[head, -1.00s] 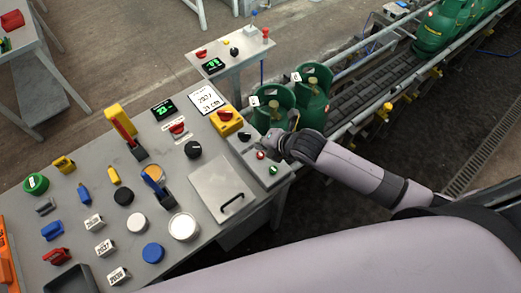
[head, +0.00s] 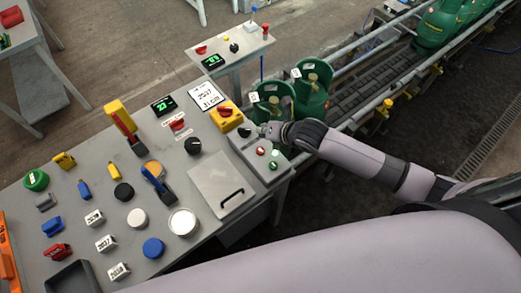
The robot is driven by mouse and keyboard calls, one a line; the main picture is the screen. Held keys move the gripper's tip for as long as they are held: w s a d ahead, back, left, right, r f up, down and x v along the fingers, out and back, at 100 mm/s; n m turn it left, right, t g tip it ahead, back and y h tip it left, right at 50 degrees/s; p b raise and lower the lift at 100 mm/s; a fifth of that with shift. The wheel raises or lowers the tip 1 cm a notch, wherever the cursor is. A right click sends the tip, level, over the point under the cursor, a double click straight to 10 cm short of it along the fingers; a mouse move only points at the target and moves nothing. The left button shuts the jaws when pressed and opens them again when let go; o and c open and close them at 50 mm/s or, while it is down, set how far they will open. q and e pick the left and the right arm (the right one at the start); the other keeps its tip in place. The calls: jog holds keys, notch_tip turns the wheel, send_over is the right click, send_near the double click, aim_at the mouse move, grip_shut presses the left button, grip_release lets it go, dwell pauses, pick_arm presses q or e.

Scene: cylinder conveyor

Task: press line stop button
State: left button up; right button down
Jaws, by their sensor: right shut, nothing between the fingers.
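A grey control box (head: 262,158) sits at the right edge of the bench. On it are a red button (head: 261,151), a green button (head: 274,166) and a black control (head: 246,132). No readable label shows which is the line stop. My right gripper (head: 264,130) is shut and empty, over the far part of this box, beyond the red button and just right of the black control. Whether it touches the box cannot be told. My left gripper is not in view.
A yellow box with a red knob (head: 226,117) stands just left of the gripper. Green gas cylinders (head: 312,98) stand on the conveyor (head: 365,82) close behind it. A lidded panel (head: 215,180) and several small items cover the bench (head: 150,206).

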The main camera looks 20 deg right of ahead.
jog(key=b, duration=0.4)
send_over(263, 149)
notch_tip(263, 149, down, 5)
jog(key=shift+a+r, duration=0.1)
jog(key=shift+r, duration=0.05)
jog(key=shift+f+b, duration=0.5)
jog(key=shift+f, duration=0.45)
jog(key=shift+f, duration=0.15)
jog(key=shift+f, duration=0.3)
jog(key=shift+f+b, duration=0.4)
jog(key=shift+f, duration=0.1)
dwell(0.7)
jog(key=shift+r, duration=0.1)
jog(key=shift+r+p, duration=0.8)
jog(key=shift+p, duration=0.15)
